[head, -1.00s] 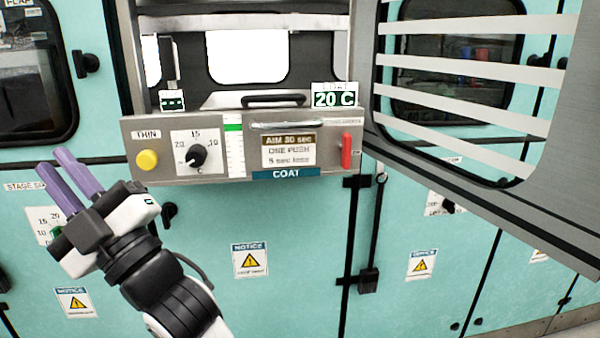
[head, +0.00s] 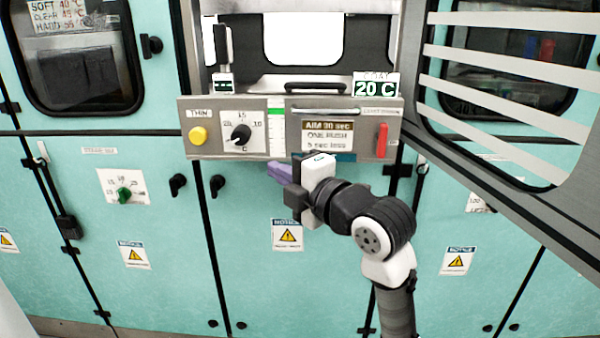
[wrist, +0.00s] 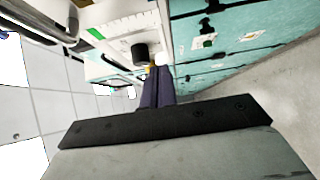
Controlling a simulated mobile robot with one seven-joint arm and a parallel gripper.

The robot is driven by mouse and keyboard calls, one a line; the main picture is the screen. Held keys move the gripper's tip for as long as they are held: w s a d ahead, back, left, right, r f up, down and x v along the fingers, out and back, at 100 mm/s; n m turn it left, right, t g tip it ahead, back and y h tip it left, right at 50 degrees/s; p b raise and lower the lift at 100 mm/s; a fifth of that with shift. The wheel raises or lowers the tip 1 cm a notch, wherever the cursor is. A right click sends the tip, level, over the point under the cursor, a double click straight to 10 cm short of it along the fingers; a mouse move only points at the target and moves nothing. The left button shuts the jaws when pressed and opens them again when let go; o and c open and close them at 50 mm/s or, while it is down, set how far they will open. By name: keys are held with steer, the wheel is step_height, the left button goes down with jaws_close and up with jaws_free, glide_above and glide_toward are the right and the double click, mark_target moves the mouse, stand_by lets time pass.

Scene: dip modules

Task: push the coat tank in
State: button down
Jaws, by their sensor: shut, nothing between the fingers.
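The coat tank (head: 292,130) is a grey drawer-like unit that stands out from the teal cabinet in the head view. Its front has a yellow knob (head: 198,135), a black dial (head: 240,133), a green level gauge and a red lever (head: 382,141). Its handle (head: 315,88) is black, on top. My gripper (head: 280,172) is shut and empty, its purple fingers just below the front panel in the picture, pointing left. It covers part of the blue COAT label. In the wrist view the fingers (wrist: 157,88) are together near the dial (wrist: 140,53); contact cannot be told.
A grey slatted door (head: 500,100) stands open on the right, close to the tank's right end. A green 20 C display (head: 375,88) sits above the panel. Teal cabinet doors with black latches and warning notices fill the area below. The space left of my gripper is clear.

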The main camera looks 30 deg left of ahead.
mark_target(261, 151)
steer(key=w+a, duration=0.1)
steer(key=w+a+p, duration=0.1)
steer(key=a, duration=0.1)
steer(key=w+a, duration=0.1)
steer(key=shift+a+r+p, duration=0.1)
steer(key=shift+a+p, duration=0.2)
steer(key=shift+p, duration=0.05)
steer(key=shift+w+a, duration=0.3)
steer(key=shift+w, duration=0.3)
steer(key=shift+w, duration=0.1)
